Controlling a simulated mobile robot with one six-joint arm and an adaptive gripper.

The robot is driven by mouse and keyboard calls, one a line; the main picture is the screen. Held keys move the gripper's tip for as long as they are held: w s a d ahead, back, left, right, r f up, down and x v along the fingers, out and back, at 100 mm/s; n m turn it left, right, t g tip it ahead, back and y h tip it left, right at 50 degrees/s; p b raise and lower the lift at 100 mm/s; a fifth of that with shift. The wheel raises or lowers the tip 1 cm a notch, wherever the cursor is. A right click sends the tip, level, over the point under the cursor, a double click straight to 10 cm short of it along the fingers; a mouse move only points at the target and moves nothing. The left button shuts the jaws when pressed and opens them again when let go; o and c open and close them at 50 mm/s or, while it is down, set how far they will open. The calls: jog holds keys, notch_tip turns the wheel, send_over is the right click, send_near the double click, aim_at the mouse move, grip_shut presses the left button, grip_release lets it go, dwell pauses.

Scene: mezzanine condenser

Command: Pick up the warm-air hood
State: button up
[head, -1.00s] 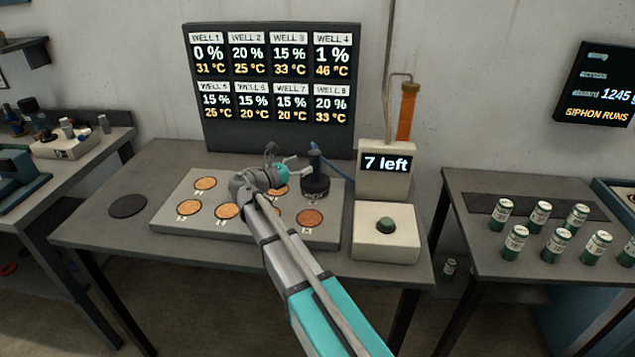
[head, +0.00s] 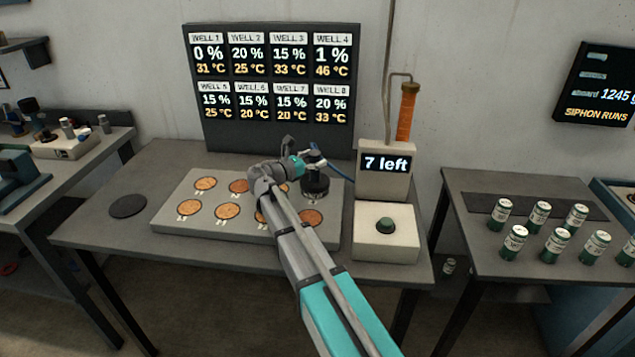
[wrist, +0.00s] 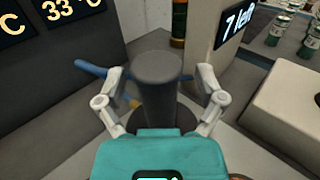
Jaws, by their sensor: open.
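The warm-air hood (head: 315,186) is a dark, squat cylinder with an upright handle and a blue hose. It stands on the well plate at the back right, over one well. In the wrist view its dark grey handle (wrist: 158,88) rises between the fingers of my gripper (wrist: 160,92). The fingers are spread, one on each side of the handle, with gaps showing. In the head view my gripper (head: 314,158) is at the hood's top; my arm hides part of the plate.
The pale well plate (head: 185,227) holds several orange discs. A counter box reading "7 left" (head: 386,165) and a green button (head: 385,225) stand close to the right. A dark round pad (head: 127,206) lies at the table's left. Several cans stand on the right table.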

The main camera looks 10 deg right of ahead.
aim_at(315, 153)
jog(key=shift+c, duration=0.2)
grip_shut()
dwell(0.4)
jog(key=shift+r, duration=0.2)
notch_tip(315, 153, up, 3)
jog(key=p, duration=0.3)
jog(key=shift+f, duration=0.1)
jog(key=s+a+r+p, duration=0.1)
jog(key=s+r+p, duration=0.9)
jog(key=s, duration=0.4)
jog(key=shift+a, duration=0.3)
dwell(0.4)
